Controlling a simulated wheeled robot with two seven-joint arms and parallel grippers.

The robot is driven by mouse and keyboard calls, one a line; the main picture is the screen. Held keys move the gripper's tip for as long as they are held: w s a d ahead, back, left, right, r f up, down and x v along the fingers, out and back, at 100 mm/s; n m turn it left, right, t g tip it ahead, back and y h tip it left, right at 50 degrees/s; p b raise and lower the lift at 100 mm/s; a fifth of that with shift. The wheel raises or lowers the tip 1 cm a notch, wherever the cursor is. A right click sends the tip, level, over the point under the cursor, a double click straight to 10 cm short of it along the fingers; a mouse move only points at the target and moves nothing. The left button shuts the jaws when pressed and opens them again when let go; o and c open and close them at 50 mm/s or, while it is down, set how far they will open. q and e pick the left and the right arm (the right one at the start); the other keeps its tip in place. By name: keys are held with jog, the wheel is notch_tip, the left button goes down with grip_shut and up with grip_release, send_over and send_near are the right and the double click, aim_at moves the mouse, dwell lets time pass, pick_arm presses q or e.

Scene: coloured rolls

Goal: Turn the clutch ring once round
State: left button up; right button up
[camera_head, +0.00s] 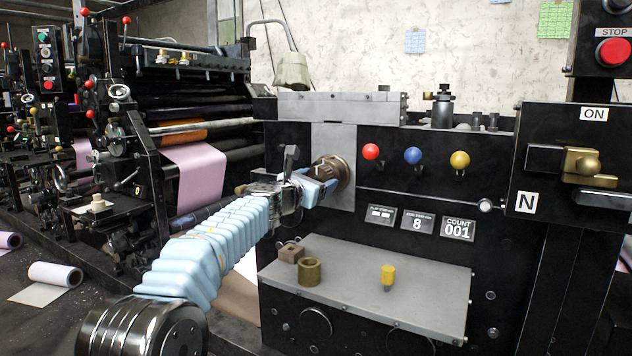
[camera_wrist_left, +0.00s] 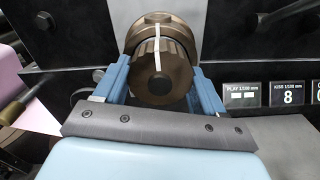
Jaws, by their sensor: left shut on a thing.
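The clutch ring (camera_head: 338,170) is a bronze, ridged ring on the grey plate at the front of the black machine. In the left wrist view the ring (camera_wrist_left: 162,78) fills the space between my two blue fingers. A white line runs down its top and front, nearly in line with a white mark on the bronze collar (camera_wrist_left: 150,20) behind it. My left gripper (camera_head: 322,187) is shut on the ring, one finger on each side. In the head view its fingers hide part of the ring. My right gripper is not in view.
Red (camera_head: 370,151), blue (camera_head: 413,155) and yellow (camera_head: 459,160) knobs sit right of the ring. The counter (camera_head: 458,229) reads 001.

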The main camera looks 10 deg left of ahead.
pick_arm(q)
jog(key=shift+r, duration=0.45)
jog(key=o, duration=1.5)
jog(key=shift+w+f, duration=0.15)
jog(key=shift+f, duration=0.15)
jog(key=b+v, duration=0.4)
jog(key=v, duration=0.9)
jog(key=shift+s, duration=0.4)
jog(key=shift+a, duration=0.1)
